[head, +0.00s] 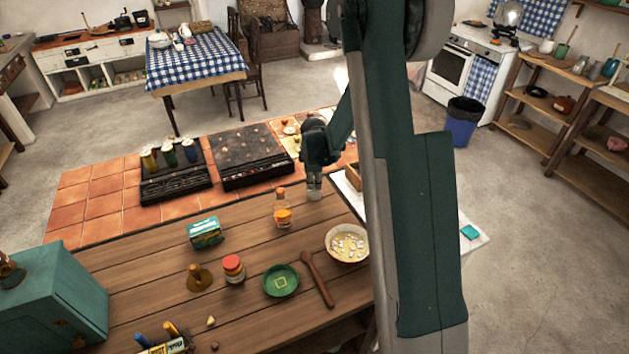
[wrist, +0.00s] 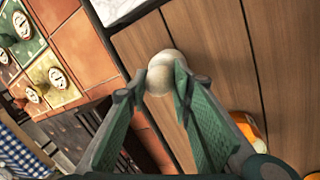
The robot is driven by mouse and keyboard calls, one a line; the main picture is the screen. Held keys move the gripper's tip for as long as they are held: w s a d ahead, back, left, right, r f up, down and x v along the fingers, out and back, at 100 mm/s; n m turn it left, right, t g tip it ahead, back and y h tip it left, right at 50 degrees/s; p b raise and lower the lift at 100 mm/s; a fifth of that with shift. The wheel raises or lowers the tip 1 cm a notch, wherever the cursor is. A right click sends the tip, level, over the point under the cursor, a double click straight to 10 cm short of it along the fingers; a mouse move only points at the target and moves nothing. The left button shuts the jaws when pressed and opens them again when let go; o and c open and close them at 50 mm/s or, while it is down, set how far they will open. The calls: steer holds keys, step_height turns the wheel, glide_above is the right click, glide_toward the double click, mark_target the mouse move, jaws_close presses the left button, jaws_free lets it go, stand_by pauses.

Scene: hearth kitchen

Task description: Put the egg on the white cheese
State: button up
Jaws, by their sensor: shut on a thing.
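My gripper (wrist: 160,82) is closed on the egg (wrist: 158,83), a pale rounded thing between its two green fingertips in the wrist view. Another pale round form (wrist: 158,62) shows just beyond the egg, over the wooden boards. It may be the white cheese; whether the egg touches it I cannot tell. In the head view my gripper (head: 314,180) points down at the far edge of the wooden table, with a whitish thing (head: 315,194) right under it. Egg and cheese cannot be told apart there.
An orange-capped bottle (head: 282,212) stands close left of my gripper. A bowl (head: 347,244) is nearer on the right. Tiles and dark trays lie beyond.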

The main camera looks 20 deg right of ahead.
steer(key=shift+f, duration=0.2)
steer(key=o, duration=0.6)
steer(key=shift+o, duration=0.2)
steer(key=shift+r, duration=0.15)
steer(key=v, duration=1.2)
stand_by(0.4)
steer(key=shift+s+r, duration=0.1)
